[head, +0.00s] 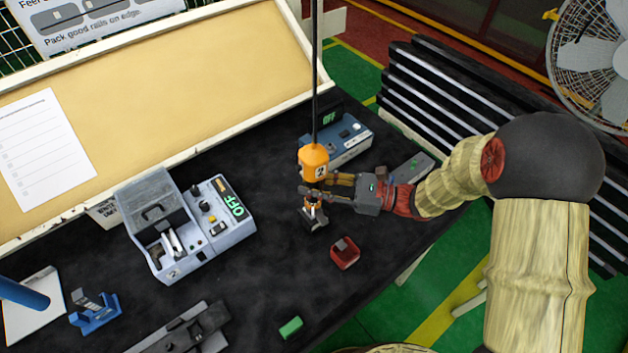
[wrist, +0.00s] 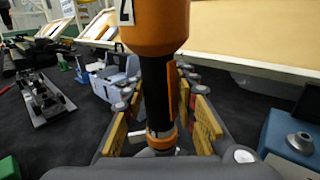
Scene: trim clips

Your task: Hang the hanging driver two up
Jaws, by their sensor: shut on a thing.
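The hanging driver two (head: 314,162) has an orange top with a partly visible number label and hangs upright on a black cord over the dark bench. In the wrist view the driver (wrist: 158,85) stands between the finger pads, with its orange top above them, a black shaft and an orange ring lower down. My gripper (head: 312,192) reaches in from the right, below the orange top, and is shut on the driver. Its yellow pads also show in the wrist view (wrist: 163,125). The driver's lower tip is hard to make out.
A grey-blue machine (head: 222,222) reading OFF stands left on the bench, another box (head: 350,140) reading OFF behind my gripper. A red block (head: 345,254) and a green block (head: 291,328) lie nearer. A tan board (head: 170,95) backs the bench; slatted black rack (head: 480,110) stands right.

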